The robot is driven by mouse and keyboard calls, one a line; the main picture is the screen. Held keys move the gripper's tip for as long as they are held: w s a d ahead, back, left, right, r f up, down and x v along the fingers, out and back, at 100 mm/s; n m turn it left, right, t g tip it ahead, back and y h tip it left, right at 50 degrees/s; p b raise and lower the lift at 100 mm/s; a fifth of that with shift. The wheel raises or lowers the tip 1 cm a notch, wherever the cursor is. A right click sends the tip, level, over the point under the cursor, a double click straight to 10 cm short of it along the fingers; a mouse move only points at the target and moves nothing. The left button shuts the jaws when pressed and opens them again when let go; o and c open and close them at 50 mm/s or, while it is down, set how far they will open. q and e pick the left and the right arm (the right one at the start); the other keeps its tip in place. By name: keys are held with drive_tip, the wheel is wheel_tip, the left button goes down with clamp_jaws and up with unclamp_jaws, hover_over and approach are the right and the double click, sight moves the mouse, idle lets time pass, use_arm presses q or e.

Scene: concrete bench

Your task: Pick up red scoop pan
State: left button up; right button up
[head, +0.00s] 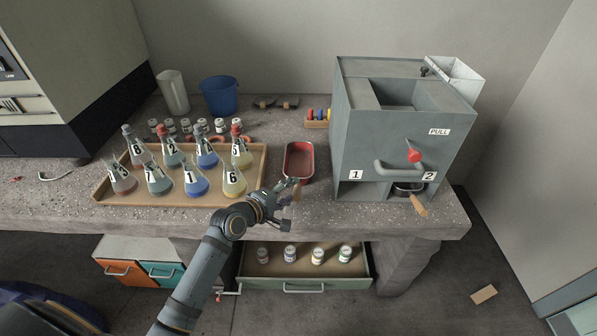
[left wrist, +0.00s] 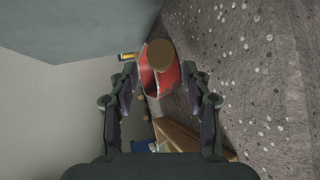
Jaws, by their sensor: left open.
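The red scoop pan (head: 299,160) lies on the concrete bench, left of the grey machine. My left gripper (head: 285,196) is open and empty at the pan's near end, above the bench's front edge. In the left wrist view, the pan's red body (left wrist: 170,82) is ahead, with a brown round handle end (left wrist: 159,54) facing me. The handle end lies between and beyond the open fingertips (left wrist: 159,72); I cannot see any contact. In the head view the gripper hides the handle. My right gripper is not in view.
A wooden tray (head: 258,160) of several numbered flasks stands left of the pan. The grey machine (head: 390,135) stands close on the right, with a wooden-handled pan (head: 418,205) under it. An open drawer (head: 260,267) with several jars juts out below the bench.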

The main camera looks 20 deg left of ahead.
sight(298, 188)
use_arm(q)
drive_tip(key=x, duration=0.3)
drive_tip(key=shift+d+f, duration=0.15)
drive_tip(key=shift+d, duration=0.1)
drive_tip(key=shift+w+d+f, duration=0.1)
drive_tip(key=shift+w, duration=0.25)
drive_tip(key=shift+s, duration=0.1)
drive_tip(key=shift+c, duration=0.6)
drive_tip(key=c, duration=0.5)
clamp_jaws()
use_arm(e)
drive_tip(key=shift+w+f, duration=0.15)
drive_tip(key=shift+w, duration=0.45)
